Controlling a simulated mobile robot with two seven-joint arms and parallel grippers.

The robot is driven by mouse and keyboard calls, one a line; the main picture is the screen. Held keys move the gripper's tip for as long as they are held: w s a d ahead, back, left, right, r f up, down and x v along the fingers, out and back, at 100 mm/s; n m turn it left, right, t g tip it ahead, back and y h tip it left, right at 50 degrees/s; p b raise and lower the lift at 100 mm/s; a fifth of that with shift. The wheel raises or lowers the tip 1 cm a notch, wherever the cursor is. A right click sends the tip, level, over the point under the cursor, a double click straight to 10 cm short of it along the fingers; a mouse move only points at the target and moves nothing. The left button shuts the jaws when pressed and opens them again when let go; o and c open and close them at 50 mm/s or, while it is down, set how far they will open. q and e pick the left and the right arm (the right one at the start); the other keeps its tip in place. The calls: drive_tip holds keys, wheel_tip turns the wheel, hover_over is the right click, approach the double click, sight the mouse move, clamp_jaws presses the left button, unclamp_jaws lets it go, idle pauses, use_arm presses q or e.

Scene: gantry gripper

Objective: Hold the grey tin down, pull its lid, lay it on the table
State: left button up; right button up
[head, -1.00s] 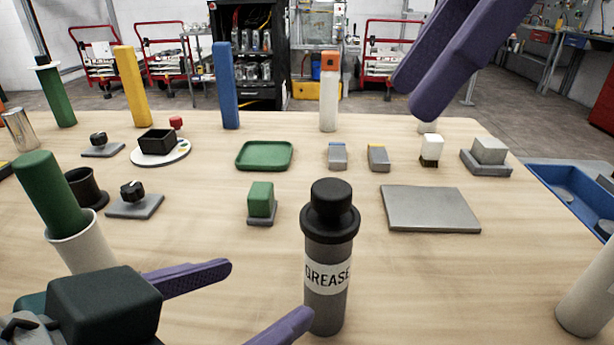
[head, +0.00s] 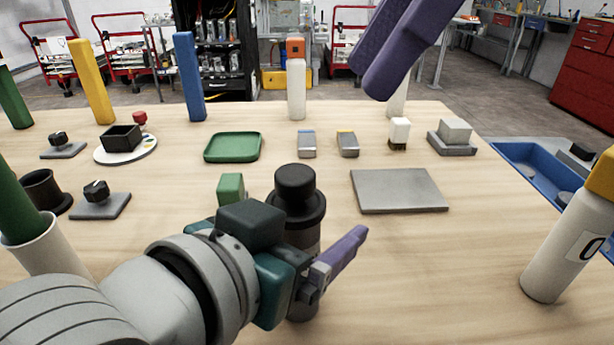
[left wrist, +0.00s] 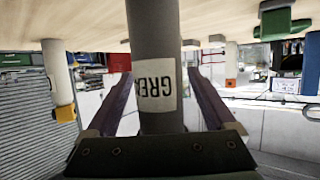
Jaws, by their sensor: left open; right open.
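The grey tin (head: 303,238) stands upright on the table, with its black knobbed lid (head: 296,192) on top. My left gripper (head: 325,262) is low beside the tin and hides much of its body in the head view. In the left wrist view, the tin (left wrist: 155,35) and its white label, partly readable, stand between the two purple fingers, which are open with gaps on both sides. My right gripper (head: 373,75) is open and empty, high above the far part of the table.
A flat grey plate (head: 399,190) lies right of the tin. A green block (head: 230,187) stands close behind my left gripper. A white bottle (head: 562,245) stands at the right, and a white holder with a green stick (head: 20,205) at the left.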

sight(295, 173)
use_arm(q)
drive_tip(key=c, duration=1.4)
use_arm(e)
drive_tip(key=o, duration=0.3)
drive_tip(key=shift+o, duration=0.9)
drive_tip(key=shift+a, duration=0.2)
drive_tip(key=o, duration=0.3)
drive_tip(key=a+n, duration=0.1)
drive_tip(key=s+a+n+h, duration=0.1)
drive_tip(key=n, duration=0.1)
drive_tip(key=a+n+h, duration=0.1)
drive_tip(key=shift+s+r, duration=0.15)
drive_tip(key=shift+r, duration=0.05)
drive_tip(key=s+a+r+n+t+h, duration=0.1)
drive_tip(key=s+a+n+t+h, duration=0.25)
drive_tip(key=n, duration=0.55)
drive_tip(key=shift+n+g+h, duration=0.25)
drive_tip(key=shift+n+h, duration=0.05)
drive_tip(key=shift+h, duration=0.45)
drive_tip(key=x, duration=0.4)
drive_tip(key=w+x, duration=0.1)
drive_tip(key=x, duration=0.7)
drive_tip(key=shift+w+r, duration=0.25)
drive_tip(key=shift+w, duration=0.1)
